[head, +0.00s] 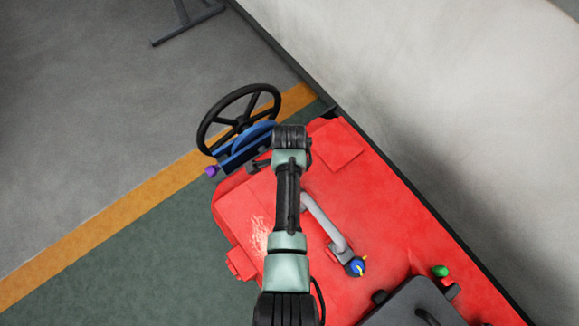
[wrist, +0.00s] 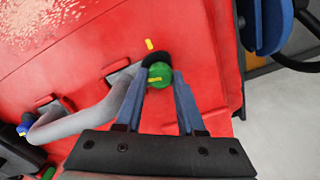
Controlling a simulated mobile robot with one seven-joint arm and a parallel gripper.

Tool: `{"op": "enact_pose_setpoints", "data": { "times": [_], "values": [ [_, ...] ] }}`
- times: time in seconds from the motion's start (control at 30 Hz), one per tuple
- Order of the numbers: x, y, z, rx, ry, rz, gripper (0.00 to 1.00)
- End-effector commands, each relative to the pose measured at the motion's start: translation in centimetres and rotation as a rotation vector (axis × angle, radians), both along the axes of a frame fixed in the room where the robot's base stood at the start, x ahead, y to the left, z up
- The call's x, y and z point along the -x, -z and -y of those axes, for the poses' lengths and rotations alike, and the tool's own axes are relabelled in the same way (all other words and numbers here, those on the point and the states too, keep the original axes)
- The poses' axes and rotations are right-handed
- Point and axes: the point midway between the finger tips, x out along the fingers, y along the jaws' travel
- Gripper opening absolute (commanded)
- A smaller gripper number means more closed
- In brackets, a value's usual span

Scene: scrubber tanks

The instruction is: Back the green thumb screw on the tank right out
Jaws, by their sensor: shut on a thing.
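In the wrist view a green round thumb screw (wrist: 160,76) sits between the tips of my gripper (wrist: 159,82). The two blue-grey fingers are closed on its sides. A dark round part lies just behind the screw, with a small yellow mark beside it on the red tank (wrist: 95,62). In the head view the red tank (head: 400,225) lies below my arm, which hides this screw and my fingers. I cannot tell how far the screw is threaded in.
A grey bent pipe (wrist: 85,118) runs near my left finger to a blue and yellow knob (head: 356,266). Another green knob (head: 440,271) is by a dark grey lid (head: 405,307). A black steering wheel (head: 240,118) stands at the tank's far left end. A pale wall borders the right.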

Motion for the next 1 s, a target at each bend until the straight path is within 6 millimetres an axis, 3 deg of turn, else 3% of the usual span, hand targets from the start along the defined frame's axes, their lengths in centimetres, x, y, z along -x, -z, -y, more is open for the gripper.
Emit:
{"op": "enact_pose_setpoints", "data": {
  "times": [1.0],
  "values": [
    [0.4, 0.32, -0.05, -0.003, -0.968, -0.007, 0.0]
  ]
}}
